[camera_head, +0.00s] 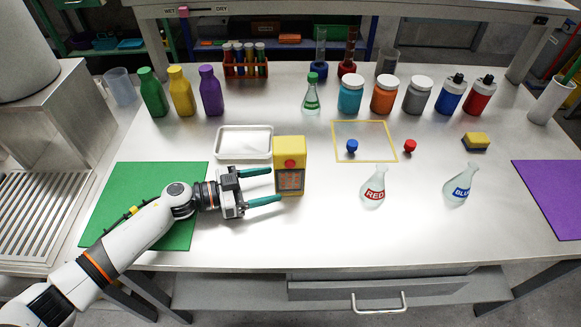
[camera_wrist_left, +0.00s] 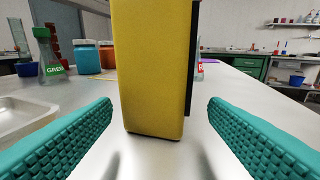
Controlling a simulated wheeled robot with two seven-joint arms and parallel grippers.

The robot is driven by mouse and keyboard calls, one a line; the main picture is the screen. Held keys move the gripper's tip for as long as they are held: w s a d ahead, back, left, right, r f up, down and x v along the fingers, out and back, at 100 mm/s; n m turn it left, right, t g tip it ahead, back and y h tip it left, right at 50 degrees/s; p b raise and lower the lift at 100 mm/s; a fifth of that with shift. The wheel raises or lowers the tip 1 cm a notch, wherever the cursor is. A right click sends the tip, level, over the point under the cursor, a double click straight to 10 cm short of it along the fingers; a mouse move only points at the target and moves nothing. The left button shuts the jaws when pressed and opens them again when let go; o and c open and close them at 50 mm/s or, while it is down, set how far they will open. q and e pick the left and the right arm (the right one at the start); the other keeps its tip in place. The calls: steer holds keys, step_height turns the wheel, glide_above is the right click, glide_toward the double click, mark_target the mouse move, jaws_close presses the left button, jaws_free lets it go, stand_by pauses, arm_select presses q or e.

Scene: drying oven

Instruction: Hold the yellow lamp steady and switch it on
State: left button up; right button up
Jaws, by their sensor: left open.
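The yellow lamp (camera_head: 290,150) stands upright on the metal table, left of the middle. It is a yellow box with a red round button (camera_head: 290,163) and a dark-framed panel on its front. My left gripper (camera_head: 272,186) is open, with its teal fingers pointing right at the lamp's left side. In the left wrist view the lamp's plain yellow side (camera_wrist_left: 155,70) stands ahead, between the lines of the two fingers (camera_wrist_left: 160,125); neither finger visibly grips it. The button is hidden in that view. My right gripper is not in view.
A white tray (camera_head: 244,155) lies just behind the left gripper. A green mat (camera_head: 125,190) lies under my left arm. The RED flask (camera_head: 374,187) and BLUE flask (camera_head: 461,184) stand to the right. Bottles and jars line the back. The table in front of the lamp is clear.

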mark_target(285, 181)
arm_select(q)
steer(key=x, duration=0.3)
steer(key=shift+w+d+p, duration=0.1)
steer(key=shift+d+p, duration=0.2)
steer(key=shift+p, duration=0.1)
steer(key=shift+w+d+f, duration=0.1)
steer(key=shift+w+d, duration=0.1)
steer(key=shift+d, duration=0.5)
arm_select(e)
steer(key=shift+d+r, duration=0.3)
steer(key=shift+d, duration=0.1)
arm_select(q)
steer(key=c, duration=0.7)
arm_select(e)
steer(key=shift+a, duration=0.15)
